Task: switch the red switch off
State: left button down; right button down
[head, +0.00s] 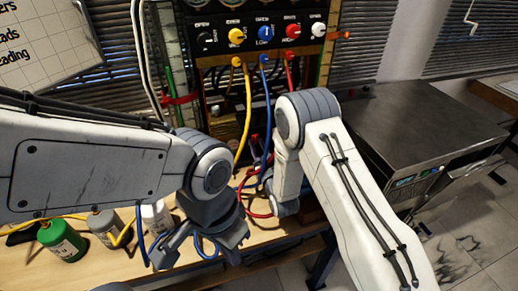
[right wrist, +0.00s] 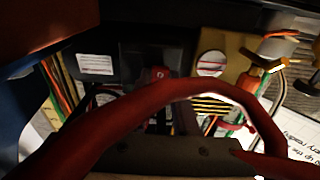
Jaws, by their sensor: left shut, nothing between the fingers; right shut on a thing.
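The red switch (right wrist: 160,73) shows in the right wrist view as a small red part with a pale mark, set in a black housing. My right gripper (right wrist: 158,98) reaches to it from below and is shut on it. The contact is dark and partly hidden by a red hose (right wrist: 185,88) that crosses close to the camera. In the head view my right arm hides the switch. My left gripper (head: 205,250) is shut and empty, low over the bench.
A panel with coloured knobs (head: 265,33) stands at the back, with yellow, blue and red hoses hanging from it. A green-bodied bottle (head: 62,240) and a grey one (head: 105,228) stand on the bench (head: 105,272). A dark-topped cabinet (head: 425,125) is at the right.

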jog(key=shift+d, duration=0.1)
jog(key=c, duration=0.7)
grip_release()
jog(key=b+v, duration=0.2)
jog(key=v, duration=0.8)
jog(key=shift+s+f, duration=0.1)
jog(key=shift+s, duration=0.15)
